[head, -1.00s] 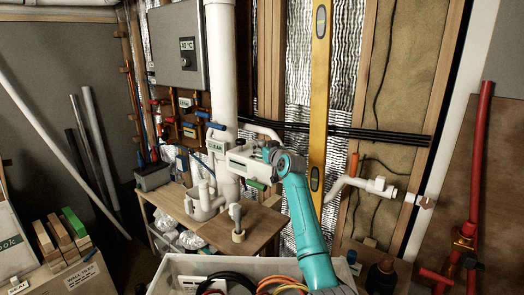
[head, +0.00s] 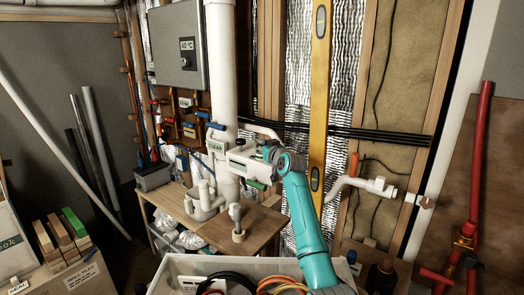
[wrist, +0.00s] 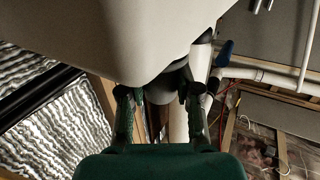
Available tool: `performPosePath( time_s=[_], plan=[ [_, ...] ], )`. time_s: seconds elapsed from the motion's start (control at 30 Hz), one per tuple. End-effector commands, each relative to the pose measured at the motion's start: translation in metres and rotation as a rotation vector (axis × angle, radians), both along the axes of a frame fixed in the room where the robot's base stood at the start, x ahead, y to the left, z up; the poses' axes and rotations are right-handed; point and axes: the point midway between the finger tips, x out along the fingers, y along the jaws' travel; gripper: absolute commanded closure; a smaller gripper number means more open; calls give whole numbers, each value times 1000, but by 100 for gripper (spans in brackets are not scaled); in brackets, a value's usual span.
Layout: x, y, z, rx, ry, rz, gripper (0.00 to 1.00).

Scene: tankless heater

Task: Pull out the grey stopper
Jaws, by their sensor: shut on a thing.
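In the wrist view, my gripper (wrist: 160,103) has its two dark green fingers closed in on a grey cylindrical piece (wrist: 168,88), which looks like the grey stopper. The piece sits directly under a large pale housing (wrist: 110,30), which hides its upper part. I cannot see whether it is still seated. The fingertips and the held piece are hidden there by my wrist.
A wooden bench (head: 262,228) below carries white pipework and an upright grey piece (head: 236,214) in a wooden ring. A white bin (head: 172,272) with coiled hoses stands in front. A yellow level (head: 319,100) and black pipes (head: 350,132) are close behind my arm.

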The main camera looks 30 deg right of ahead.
Motion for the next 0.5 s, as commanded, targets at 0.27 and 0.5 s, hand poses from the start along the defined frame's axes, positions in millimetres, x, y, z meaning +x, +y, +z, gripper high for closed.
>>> performPosePath(
  time_s=[0.27, 0.5],
  plan=[
    [0, 0, 5, 0, 0, 0, 100],
    [0, 0, 9, 0, 0, 0, 100]
  ],
)
